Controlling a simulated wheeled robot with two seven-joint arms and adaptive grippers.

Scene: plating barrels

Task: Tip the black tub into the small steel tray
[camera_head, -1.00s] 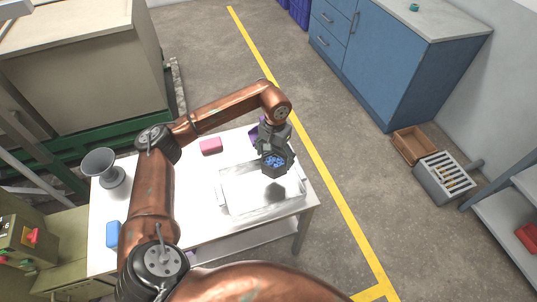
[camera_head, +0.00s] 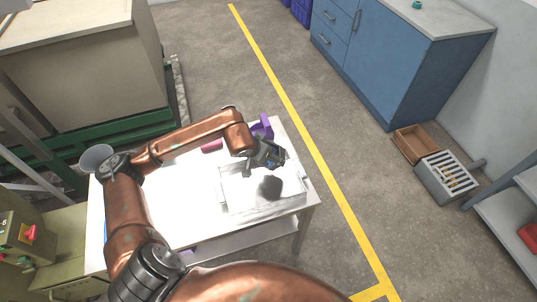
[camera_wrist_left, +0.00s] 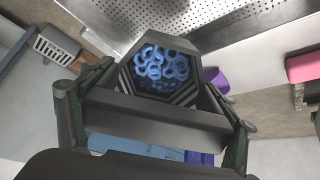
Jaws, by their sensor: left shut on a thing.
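My left gripper (camera_head: 260,156) is shut on the black tub (camera_head: 270,155), holding it in the air above the far part of the small steel tray (camera_head: 238,198). The tub is tilted in the head view. In the left wrist view the six-sided black tub (camera_wrist_left: 122,78) sits between my gripper fingers (camera_wrist_left: 155,125), with blue ring-shaped pieces (camera_wrist_left: 160,63) still inside. The tray lies on the white table and looks empty, with a dark shadow on its floor. A perforated steel surface (camera_wrist_left: 185,15) shows at the top of the wrist view. My right gripper is not in view.
On the white table (camera_head: 165,215) are a purple bin (camera_head: 262,126) behind the tray, a pink block (camera_head: 211,146) and a grey funnel-like vessel (camera_head: 96,156) at the far left. My arm covers part of the table's left side.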

